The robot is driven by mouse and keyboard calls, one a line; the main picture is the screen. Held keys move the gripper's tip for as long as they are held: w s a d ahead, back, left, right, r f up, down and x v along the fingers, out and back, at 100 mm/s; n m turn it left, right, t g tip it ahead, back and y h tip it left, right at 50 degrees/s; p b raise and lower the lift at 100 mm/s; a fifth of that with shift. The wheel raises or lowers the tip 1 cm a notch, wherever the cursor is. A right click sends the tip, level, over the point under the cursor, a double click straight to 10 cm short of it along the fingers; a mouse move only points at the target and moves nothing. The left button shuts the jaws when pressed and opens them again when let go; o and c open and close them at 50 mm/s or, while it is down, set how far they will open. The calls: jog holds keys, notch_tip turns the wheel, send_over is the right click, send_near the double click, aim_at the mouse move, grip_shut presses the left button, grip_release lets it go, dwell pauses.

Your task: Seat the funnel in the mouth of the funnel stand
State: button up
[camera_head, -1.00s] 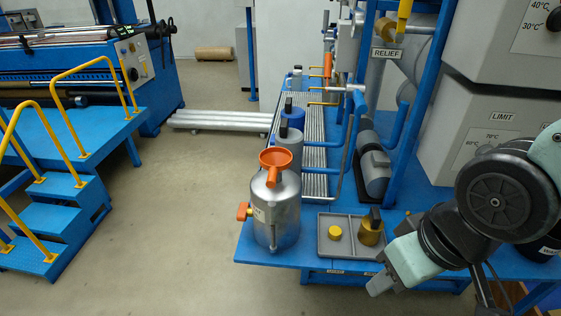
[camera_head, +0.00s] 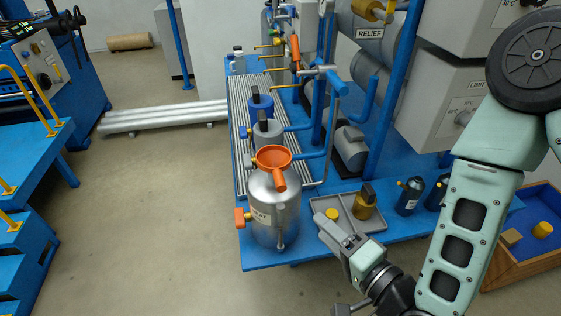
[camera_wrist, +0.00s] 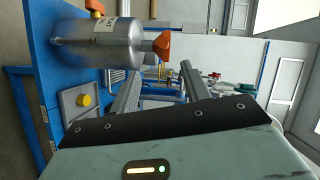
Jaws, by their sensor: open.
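The orange funnel (camera_head: 273,156) is at the top of a silver tank (camera_head: 276,222), its wide bowl upward and its spout slanting down. I cannot tell whether it is seated in the tank's neck or leaning on it. It also shows at the tank's top in the sideways wrist view (camera_wrist: 163,45). I cannot pick out a separate funnel stand. My gripper (camera_head: 331,228) is to the lower right of the tank, over the front of a grey tray. Its two fingers are apart and empty in the wrist view (camera_wrist: 160,74), clear of the funnel.
The grey tray (camera_head: 322,206) holds a yellow cap (camera_head: 332,214) and a brass container (camera_head: 364,202). Dark bottles (camera_head: 409,196) stand to its right. Grey and blue canisters (camera_head: 267,133) stand behind the tank. A wooden-sided blue bin (camera_head: 505,263) is at right.

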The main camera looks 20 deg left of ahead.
jog(key=m, duration=0.1)
jog(key=b, duration=0.5)
send_near(281, 181)
jog(key=f+x, duration=0.1)
jog(key=x, duration=0.4)
jog(key=shift+t, duration=0.4)
jog(key=shift+p+x, duration=0.85)
jog(key=shift+x, duration=2.15)
jog(key=shift+w+d+f, duration=0.1)
jog(key=shift+f, duration=0.05)
grip_shut()
